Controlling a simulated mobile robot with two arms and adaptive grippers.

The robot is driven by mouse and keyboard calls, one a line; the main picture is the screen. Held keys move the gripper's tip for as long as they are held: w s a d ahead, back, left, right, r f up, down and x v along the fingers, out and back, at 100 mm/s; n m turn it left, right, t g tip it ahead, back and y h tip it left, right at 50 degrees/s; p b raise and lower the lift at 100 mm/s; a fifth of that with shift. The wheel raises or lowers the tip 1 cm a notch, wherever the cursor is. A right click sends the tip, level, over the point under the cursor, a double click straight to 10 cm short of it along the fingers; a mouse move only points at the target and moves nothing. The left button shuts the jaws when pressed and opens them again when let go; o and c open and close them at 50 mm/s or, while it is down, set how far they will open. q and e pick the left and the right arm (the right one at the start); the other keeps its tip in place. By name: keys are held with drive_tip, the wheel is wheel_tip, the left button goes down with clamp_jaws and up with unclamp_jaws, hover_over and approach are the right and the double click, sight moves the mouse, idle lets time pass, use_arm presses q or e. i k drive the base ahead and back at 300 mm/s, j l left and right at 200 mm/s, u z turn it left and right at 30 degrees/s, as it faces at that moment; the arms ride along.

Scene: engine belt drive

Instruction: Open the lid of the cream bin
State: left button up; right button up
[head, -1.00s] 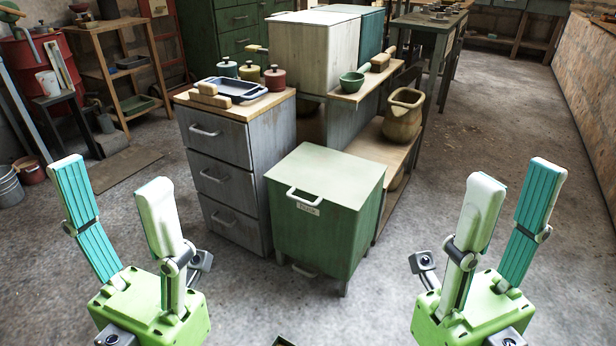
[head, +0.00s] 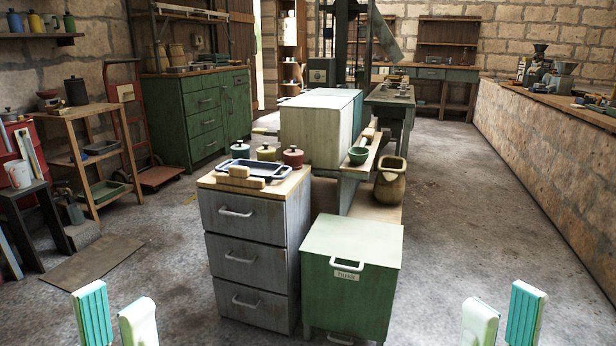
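A cream box-shaped bin (head: 308,136) with a flat top stands on the low wooden bench in the middle of the head view, beside a teal one. Its top looks closed. My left gripper (head: 116,302) is at the lower left, fingers apart and empty. My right gripper (head: 503,303) is at the lower right, also open and empty. Both are well in front of the cream bin and apart from it. Only their fingers show.
Floor (head: 460,225) is clear to the right.

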sight(302, 101)
drive_tip(key=i+j+z, duration=0.15)
drive_tip(key=j, duration=0.45)
drive_tip(key=i+j+z, duration=0.15)
drive_tip(key=j, duration=0.45)
drive_tip(key=i+j+z, duration=0.2)
drive_tip(key=j, duration=0.4)
drive_tip(key=i+j+z, duration=0.15)
drive_tip(key=j, duration=0.5)
drive_tip(key=j+z, duration=0.15)
drive_tip(key=j, duration=0.5)
drive_tip(key=i+j+z, duration=0.15)
drive_tip(key=j, duration=0.3)
drive_tip(key=i+j+z, duration=0.1)
drive_tip(key=j, duration=0.35)
drive_tip(key=i+j+z, duration=0.15)
drive_tip(key=j, duration=0.35)
drive_tip(key=i+j+z, duration=0.1)
drive_tip(key=i+j, duration=0.15)
drive_tip(key=j, duration=0.25)
drive_tip(key=i+j+z, duration=0.15)
drive_tip(key=j, duration=0.4)
drive_tip(key=j+z, duration=0.15)
drive_tip(key=j, duration=0.35)
drive_tip(key=i+j+z, duration=0.5)
drive_tip(key=i+j, duration=0.5)
